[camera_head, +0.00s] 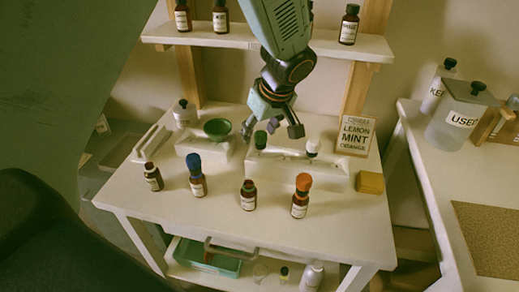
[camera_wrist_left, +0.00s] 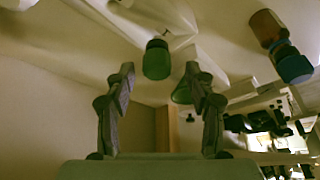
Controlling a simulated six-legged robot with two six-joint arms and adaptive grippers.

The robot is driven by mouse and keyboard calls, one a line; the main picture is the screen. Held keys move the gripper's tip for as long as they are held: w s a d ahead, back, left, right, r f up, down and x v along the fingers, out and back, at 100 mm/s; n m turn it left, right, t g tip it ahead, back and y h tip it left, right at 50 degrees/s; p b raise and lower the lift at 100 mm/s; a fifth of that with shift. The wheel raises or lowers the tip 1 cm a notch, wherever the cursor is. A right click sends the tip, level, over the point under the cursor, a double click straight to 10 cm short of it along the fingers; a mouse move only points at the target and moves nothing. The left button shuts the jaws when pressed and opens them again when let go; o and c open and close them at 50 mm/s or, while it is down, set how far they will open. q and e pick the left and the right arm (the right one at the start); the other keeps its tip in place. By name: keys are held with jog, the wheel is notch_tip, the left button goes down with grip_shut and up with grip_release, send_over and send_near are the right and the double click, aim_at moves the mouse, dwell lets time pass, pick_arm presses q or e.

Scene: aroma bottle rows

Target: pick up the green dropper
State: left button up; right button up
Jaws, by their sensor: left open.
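The green dropper (camera_head: 260,139), with its dark green bulb up, stands at the left end of a white rack (camera_head: 280,173) on the white table. In the left wrist view a green bulb (camera_wrist_left: 157,60) shows between and just beyond the fingertips. My left gripper (camera_head: 272,130) is open and empty, its fingers on either side of and slightly above the bulb in the head view. It also shows in the left wrist view (camera_wrist_left: 160,72). I cannot tell whether a finger touches the bulb. My right gripper is not in view.
A white-capped dropper (camera_head: 312,147) stands to the right in the rack. A green bowl (camera_head: 217,127) is to the left. A sign (camera_head: 355,135) and yellow block (camera_head: 370,183) are right.

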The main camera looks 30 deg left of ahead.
pick_arm(q)
jog(key=shift+w+a+f, duration=0.15)
jog(key=shift+f, duration=0.4)
jog(key=shift+d, duration=0.3)
jog(key=shift+a, duration=0.1)
jog(key=shift+c, duration=0.2)
jog(key=shift+a+f, duration=0.1)
jog(key=shift+a, duration=0.1)
jog(key=c, duration=0.3)
jog(key=shift+d, duration=0.25)
jog(key=c, duration=0.4)
jog(key=shift+a, duration=0.1)
jog(key=shift+a, duration=0.1)
